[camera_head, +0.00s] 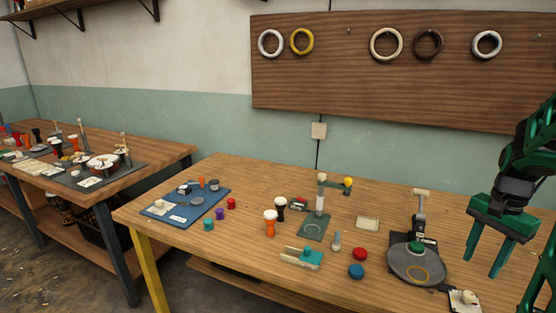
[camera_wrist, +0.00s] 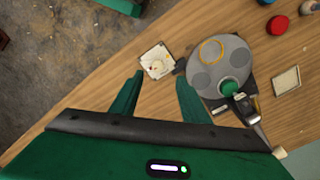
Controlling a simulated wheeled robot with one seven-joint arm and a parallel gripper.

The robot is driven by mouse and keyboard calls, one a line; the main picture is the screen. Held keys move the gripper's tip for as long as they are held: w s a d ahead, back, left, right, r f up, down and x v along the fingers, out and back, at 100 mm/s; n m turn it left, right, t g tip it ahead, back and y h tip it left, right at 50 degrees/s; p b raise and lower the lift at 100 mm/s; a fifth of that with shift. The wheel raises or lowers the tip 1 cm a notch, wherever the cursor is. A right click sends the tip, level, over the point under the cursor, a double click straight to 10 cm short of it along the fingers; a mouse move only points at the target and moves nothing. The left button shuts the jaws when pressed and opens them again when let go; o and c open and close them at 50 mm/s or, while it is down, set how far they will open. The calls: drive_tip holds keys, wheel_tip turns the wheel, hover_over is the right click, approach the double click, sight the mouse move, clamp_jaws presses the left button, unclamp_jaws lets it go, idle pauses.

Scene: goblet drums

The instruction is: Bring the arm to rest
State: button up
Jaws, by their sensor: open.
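My green gripper (camera_head: 486,250) is at the right of the head view, raised over the right end of the wooden table (camera_head: 190,240). Its two fingers are apart and nothing is between them. In the wrist view my gripper (camera_wrist: 158,95) points down at the table, with its fingers spread and empty. A small white square piece (camera_wrist: 156,62) lies on the table just beyond the fingertips; it also shows in the head view (camera_head: 464,299). A round grey plate device (camera_head: 416,265) stands left of my gripper, with a yellow ring on it; it also shows in the wrist view (camera_wrist: 205,78).
A red knob (camera_head: 360,254), a blue knob (camera_head: 356,271), small goblet drums (camera_head: 270,222) and a stand (camera_head: 320,205) occupy the table's middle. A blue mat (camera_head: 190,205) lies at left. Rings (camera_head: 386,44) hang on a wall board. A second cluttered table (camera_head: 150,165) stands left.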

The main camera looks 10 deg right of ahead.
drive_tip(key=s+a+r+n, duration=0.2)
drive_tip(key=s+a+n, duration=0.6)
drive_tip(key=s+a, duration=0.5)
drive_tip(key=shift+a+r+n, duration=0.25)
drive_tip(key=shift+a+n, duration=0.05)
drive_tip(key=shift+a, duration=0.95)
drive_tip(key=shift+w+f, duration=0.25)
drive_tip(key=shift+w, duration=0.3)
